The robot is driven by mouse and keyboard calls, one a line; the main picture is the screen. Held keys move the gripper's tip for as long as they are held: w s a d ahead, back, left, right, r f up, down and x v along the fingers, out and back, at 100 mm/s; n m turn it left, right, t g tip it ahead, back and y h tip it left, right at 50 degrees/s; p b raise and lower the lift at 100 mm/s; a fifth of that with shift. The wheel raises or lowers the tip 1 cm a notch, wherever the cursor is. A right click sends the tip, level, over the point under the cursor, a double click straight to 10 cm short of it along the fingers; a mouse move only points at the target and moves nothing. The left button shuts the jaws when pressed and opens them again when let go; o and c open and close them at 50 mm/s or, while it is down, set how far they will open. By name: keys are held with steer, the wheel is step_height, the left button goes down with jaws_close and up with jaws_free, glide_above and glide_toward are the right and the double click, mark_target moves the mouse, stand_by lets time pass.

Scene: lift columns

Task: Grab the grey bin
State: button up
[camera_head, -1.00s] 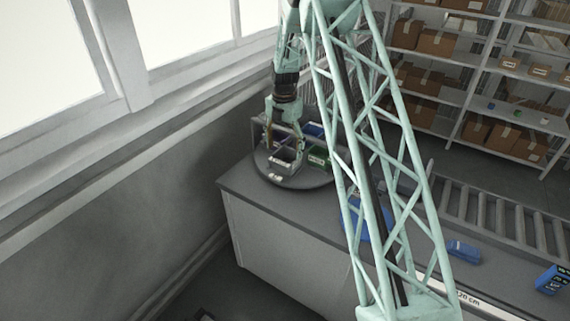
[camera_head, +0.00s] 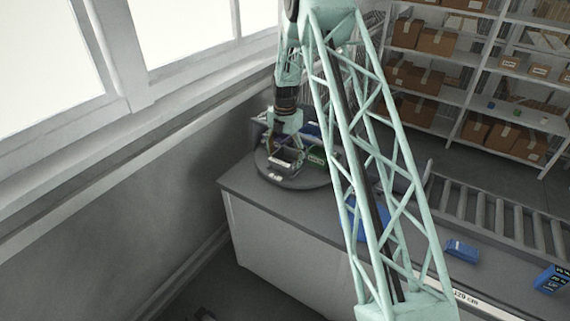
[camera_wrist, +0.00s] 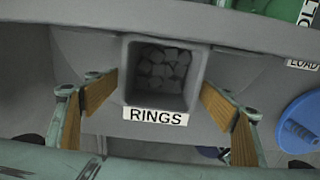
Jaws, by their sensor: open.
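The grey bin (camera_wrist: 188,58) is a square open box with a white label reading RINGS and grey pieces inside. It shows upright in the wrist view, top centre. In the head view the grey bin (camera_head: 287,160) stands on a round dark turntable (camera_head: 290,180). My gripper (camera_wrist: 158,98) is open, with one tan-padded finger on each side of the bin in the wrist view. I see a gap between pads and walls, and cannot tell how deep the fingers reach. In the head view my gripper (camera_head: 284,150) is at the bin, its fingertips partly hidden.
A green bin (camera_head: 316,154) stands close right of the grey bin. A blue round object (camera_wrist: 300,124) lies at right in the wrist view. The wall and window are left of the counter (camera_head: 255,196). A roller conveyor (camera_head: 490,215) runs at right.

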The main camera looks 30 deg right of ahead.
steer(key=shift+c, duration=0.6)
steer(key=c, duration=0.9)
steer(key=shift+r, duration=0.1)
steer(key=shift+c, duration=0.2)
steer(key=shift+r+b, duration=0.35)
steer(key=shift+r, duration=1.35)
steer(key=s+r+b, duration=0.1)
steer(key=s+b, duration=0.1)
steer(key=s, duration=1.4)
steer(key=shift+r, duration=0.2)
